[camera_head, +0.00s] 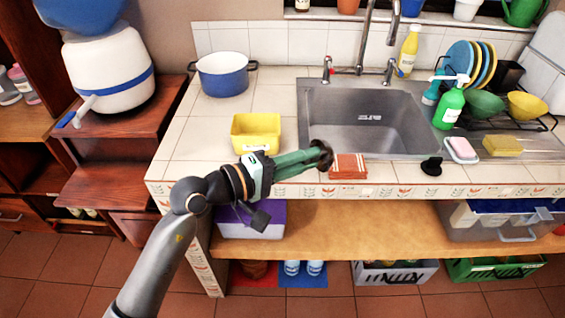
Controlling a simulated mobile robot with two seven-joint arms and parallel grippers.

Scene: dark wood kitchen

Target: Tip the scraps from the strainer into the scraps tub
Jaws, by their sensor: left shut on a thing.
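My left gripper (310,159) reaches in from the lower left over the counter's front edge, its green fingers pointing right. It is shut on a small dark round thing (324,154), which looks like the strainer. It is held near the sink's front left corner, just above and left of the folded orange cloth. Its inside and any scraps in it are too small to tell. A yellow open tub (256,132), likely the scraps tub, stands on the counter behind and left of the gripper, apart from the strainer. My right gripper is not in view.
A blue pot (222,75) stands behind the tub. A green soap bottle (449,106) stands right of the sink. Tiles around the tub are clear.

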